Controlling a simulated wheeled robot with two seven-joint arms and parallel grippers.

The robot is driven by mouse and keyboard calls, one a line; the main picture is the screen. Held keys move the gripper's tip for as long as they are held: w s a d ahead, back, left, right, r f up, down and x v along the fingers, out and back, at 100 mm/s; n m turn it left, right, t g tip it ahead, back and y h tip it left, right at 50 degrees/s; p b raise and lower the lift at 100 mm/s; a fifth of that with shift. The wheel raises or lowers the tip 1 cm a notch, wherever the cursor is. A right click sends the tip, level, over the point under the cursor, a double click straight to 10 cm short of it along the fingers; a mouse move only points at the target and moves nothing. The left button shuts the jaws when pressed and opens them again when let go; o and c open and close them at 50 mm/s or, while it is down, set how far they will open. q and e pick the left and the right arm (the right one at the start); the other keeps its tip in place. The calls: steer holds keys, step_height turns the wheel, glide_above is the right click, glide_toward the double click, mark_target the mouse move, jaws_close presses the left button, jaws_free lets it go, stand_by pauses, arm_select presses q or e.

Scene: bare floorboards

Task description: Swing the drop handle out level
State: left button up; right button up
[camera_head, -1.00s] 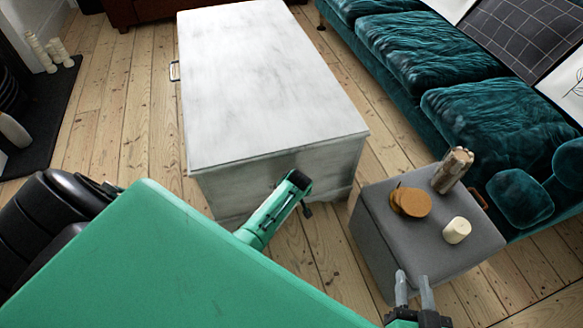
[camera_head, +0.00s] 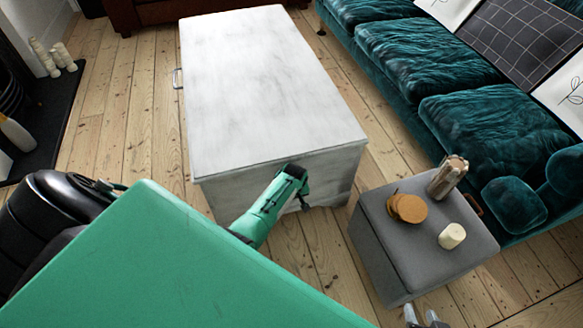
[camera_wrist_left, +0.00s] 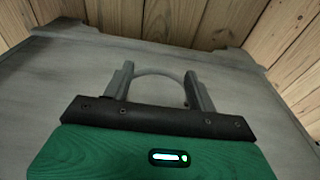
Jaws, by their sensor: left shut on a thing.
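The pale grey-white chest (camera_head: 270,90) stands ahead with its near end towards me. In the left wrist view, the drop handle (camera_wrist_left: 160,71) shows as a thin grey arc between the fingers of my left gripper (camera_wrist_left: 160,82), against the chest's grey face (camera_wrist_left: 60,85). The left gripper is shut on the handle. In the head view my left arm hides this handle, and I cannot tell its exact angle. My right gripper (camera_head: 422,314) is at the bottom edge, partly cut off, with its fingertips apart and nothing seen between them.
A grey ottoman (camera_head: 400,262) stands right of the chest, bearing brown discs (camera_head: 408,208), a cream candle (camera_head: 452,236) and a bundle of sticks (camera_head: 447,177). A teal sofa (camera_head: 470,120) runs along the right. Another handle (camera_head: 177,78) is on the chest's left side.

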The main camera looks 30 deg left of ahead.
arm_select(q)
steer(key=shift+w+a+r, duration=0.3)
steer(key=shift+w+a, duration=0.1)
steer(key=o, duration=0.8)
steer(key=shift+s+d+f, duration=0.1)
steer(key=shift+s+f, duration=0.05)
steer(key=shift+d, duration=0.1)
step_height(320, 180, up, 14)
steer(key=s+d+p, duration=0.1)
steer(key=p, duration=0.4)
steer(key=shift+s+d+f, duration=0.2)
arm_select(e)
steer(key=s+d+f+g+h, duration=0.1)
steer(key=s+d+g+h, duration=0.2)
steer(key=d, duration=0.4)
steer(key=shift+s+f+m+g, duration=0.15)
steer(key=shift+s+m+g, duration=0.4)
steer(key=shift+g, duration=0.65)
steer(key=shift+s, duration=0.1)
